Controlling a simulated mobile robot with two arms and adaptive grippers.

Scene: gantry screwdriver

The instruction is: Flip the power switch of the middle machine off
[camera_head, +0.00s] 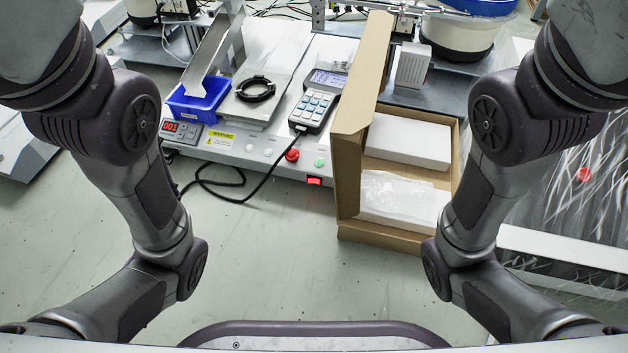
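The middle machine (222,143) stands ahead of me with its light front panel facing me. A small red rocker switch (314,181) sits low at the right end of that panel, next to the open cardboard box. It is too small to tell which way it is set. A red knob (292,155) and a green button (319,162) are above it. Both my arms come down from the top corners and fold back toward the bottom. Neither gripper shows in this view.
The open cardboard box (347,203), with white packages inside, stands right beside the switch. A handheld keypad (316,101) and a blue bin (197,103) rest on the machine. A black cable (222,184) hangs onto the floor in front. The floor (285,262) nearer me is clear.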

